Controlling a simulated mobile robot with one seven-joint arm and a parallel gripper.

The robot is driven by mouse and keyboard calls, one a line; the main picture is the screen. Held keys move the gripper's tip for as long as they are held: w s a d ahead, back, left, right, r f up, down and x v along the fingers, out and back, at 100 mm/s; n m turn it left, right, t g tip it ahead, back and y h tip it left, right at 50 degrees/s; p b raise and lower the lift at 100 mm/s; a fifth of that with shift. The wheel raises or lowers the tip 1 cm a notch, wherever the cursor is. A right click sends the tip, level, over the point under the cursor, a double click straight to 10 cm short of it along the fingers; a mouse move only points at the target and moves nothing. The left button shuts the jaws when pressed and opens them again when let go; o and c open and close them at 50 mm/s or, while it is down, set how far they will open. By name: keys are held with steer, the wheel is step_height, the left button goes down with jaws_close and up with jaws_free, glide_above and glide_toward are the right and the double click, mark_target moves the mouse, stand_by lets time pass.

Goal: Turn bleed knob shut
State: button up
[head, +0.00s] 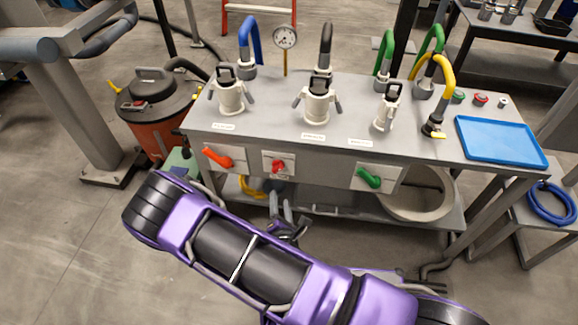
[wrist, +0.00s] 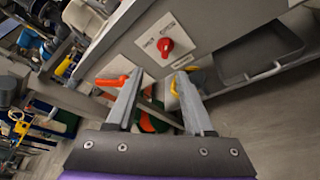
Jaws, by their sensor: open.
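A small red knob (head: 277,167) sits on a pale plate in the middle of the bench's front panel. In the wrist view the red knob (wrist: 165,45) shows on its plate with small dark marks; its lettering is too small to read. It is the only round knob on that panel, between two levers. My gripper (head: 283,203) is open and empty, below and in front of the red knob. In the wrist view the two fingers of my gripper (wrist: 160,76) are spread apart, and the knob shows beyond the tips, not between them.
An orange lever (head: 219,157) is left of the knob and a green lever (head: 369,177) is right. White couplings with hoses, a pressure gauge (head: 285,37) and a blue tray (head: 500,139) are on the bench top. A lower shelf holds a pale ring (head: 418,205). An orange drum stands left.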

steer(key=f, duration=0.1)
steer(key=b, duration=0.3)
glide_toward(278, 171)
steer(key=shift+g, duration=0.3)
steer(key=x, duration=0.9)
steer(key=shift+r, duration=0.35)
jaws_close()
